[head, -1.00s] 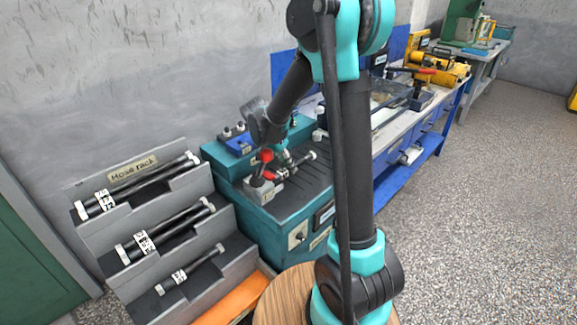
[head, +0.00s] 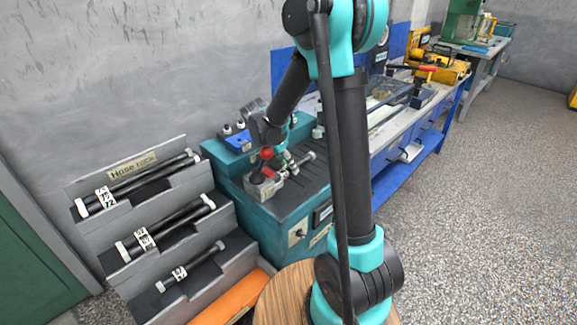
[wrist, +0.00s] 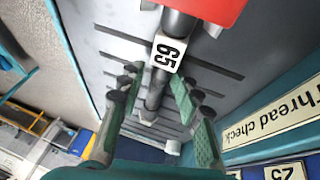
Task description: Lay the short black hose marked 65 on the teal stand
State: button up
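The short black hose marked 65 (wrist: 155,92) lies across the dark, slotted top of the teal stand in the wrist view, its white label facing the camera. One end runs under a red part at the top of that view. In the head view, the hose's pale far end (head: 308,157) shows on the teal stand (head: 270,222), while my gripper and the red parts hide much of the rest. My gripper (wrist: 158,78) is open, with one finger on each side of the hose and gaps visible. It also shows above the stand in the head view (head: 288,158).
A grey hose rack (head: 225,185) with several hoses stands left of the stand. A red-knobbed fixture (head: 266,154) stands close to my gripper. A blue block (head: 238,140) sits behind. A "Thread check" sign (wrist: 272,116) is on the right in the wrist view.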

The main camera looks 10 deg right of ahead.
jog(key=shift+o, duration=0.2)
jog(key=v, duration=1.2)
jog(key=shift+s, duration=0.1)
